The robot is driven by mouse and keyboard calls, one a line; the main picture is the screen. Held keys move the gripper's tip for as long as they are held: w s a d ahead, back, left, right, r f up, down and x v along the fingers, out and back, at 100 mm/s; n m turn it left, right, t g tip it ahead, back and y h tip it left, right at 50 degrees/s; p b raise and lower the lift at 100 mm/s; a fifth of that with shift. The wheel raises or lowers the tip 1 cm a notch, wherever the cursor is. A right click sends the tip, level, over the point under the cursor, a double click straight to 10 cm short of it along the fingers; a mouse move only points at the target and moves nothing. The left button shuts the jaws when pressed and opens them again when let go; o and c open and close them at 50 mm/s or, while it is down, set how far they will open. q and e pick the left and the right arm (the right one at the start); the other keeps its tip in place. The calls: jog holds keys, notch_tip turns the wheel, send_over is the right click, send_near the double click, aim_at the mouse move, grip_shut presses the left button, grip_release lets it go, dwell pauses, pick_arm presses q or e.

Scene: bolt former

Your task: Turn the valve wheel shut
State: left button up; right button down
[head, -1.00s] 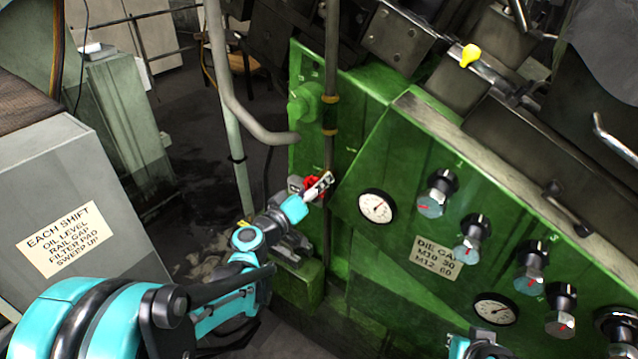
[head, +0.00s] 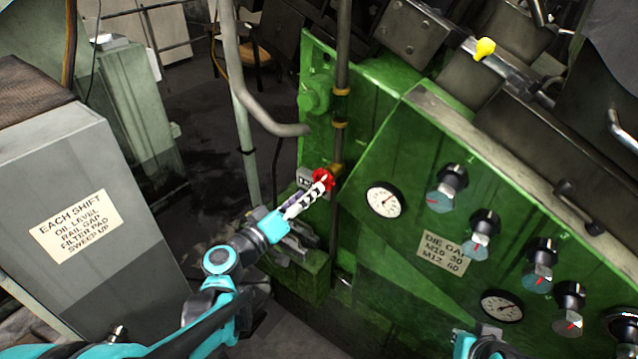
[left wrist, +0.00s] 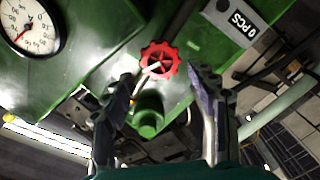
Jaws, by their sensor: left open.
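The red valve wheel (head: 322,180) sits on a vertical pipe at the left part of the green machine. It shows whole in the left wrist view (left wrist: 159,60), as a small knobbed wheel with a pale bar across it. My left gripper (head: 312,192) reaches up to the wheel from the lower left and partly covers it in the head view. In the left wrist view its two fingers (left wrist: 160,80) are spread apart, with the wheel ahead between their tips and nothing held. My right arm shows only a little at the bottom edge of the head view, and its gripper is not seen.
A round gauge (head: 384,199) is on the green panel right of the wheel, with several dark knobs further right. A bent grey pipe (head: 262,110) stands left of the wheel. A grey cabinet (head: 70,200) with a sign is at the left.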

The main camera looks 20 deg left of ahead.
pick_arm(q)
jog(key=v, duration=0.3)
dwell(0.5)
jog(key=s+d+f+m+g, duration=0.4)
jog(key=s+d+f+g, duration=0.3)
jog(key=d+f, duration=0.1)
jog(key=s+a+f+g+y, duration=0.2)
jog(key=s+a+f+y, duration=0.1)
jog(key=s+y, duration=0.3)
jog(key=s+a, duration=0.1)
jog(key=s, duration=0.1)
jog(key=shift+s+a+f+m+g, duration=0.2)
jog(key=shift+s+f+m+g, duration=0.1)
jog(key=shift+m+g, duration=0.1)
jog(key=shift+a, duration=0.15)
jog(key=shift+c, duration=0.2)
